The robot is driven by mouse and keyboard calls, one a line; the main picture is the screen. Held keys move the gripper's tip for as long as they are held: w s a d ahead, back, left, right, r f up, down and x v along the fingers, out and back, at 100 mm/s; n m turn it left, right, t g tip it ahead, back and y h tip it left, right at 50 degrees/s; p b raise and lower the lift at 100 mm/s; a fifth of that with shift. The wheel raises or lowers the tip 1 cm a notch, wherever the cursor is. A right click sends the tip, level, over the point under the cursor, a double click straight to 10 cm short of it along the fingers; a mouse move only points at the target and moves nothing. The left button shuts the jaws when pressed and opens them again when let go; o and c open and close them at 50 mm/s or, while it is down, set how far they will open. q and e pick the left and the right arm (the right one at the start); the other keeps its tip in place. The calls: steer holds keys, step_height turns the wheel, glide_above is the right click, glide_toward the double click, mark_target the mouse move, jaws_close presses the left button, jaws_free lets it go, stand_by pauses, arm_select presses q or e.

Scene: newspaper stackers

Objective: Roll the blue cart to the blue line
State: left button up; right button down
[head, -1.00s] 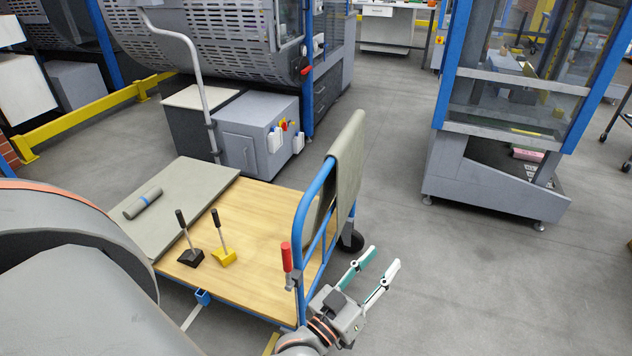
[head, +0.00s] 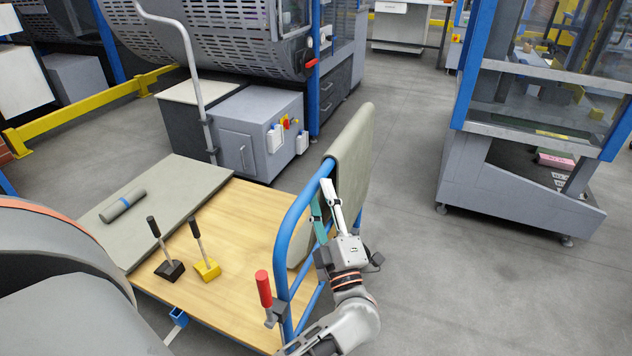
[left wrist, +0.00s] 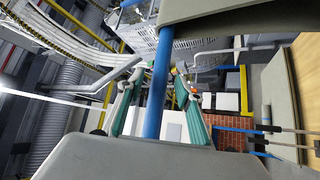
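The blue cart has a wooden deck (head: 240,225) and a blue tubular push handle (head: 289,225) at its right end. A grey-green cloth (head: 352,150) hangs over the handle. My left gripper (head: 323,193) is at the handle, fingers pointing up and away. In the left wrist view, the blue handle bar (left wrist: 158,90) runs between the two spread fingers, with a gap on each side. The gripper looks open, not clamped. My right gripper is not in view. No blue line on the floor can be seen.
The deck carries a grey board (head: 165,205) with a grey roll (head: 122,205), plus black (head: 168,270) and yellow (head: 207,268) tools. A red-handled clamp (head: 264,290) is on the handle. A grey cabinet (head: 255,140) stands behind. The floor (head: 410,200) at right is clear up to a blue-framed machine (head: 500,185).

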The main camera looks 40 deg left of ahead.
mark_target(316, 182)
arm_select(q)
steer(key=shift+x, duration=2.15)
jaws_close()
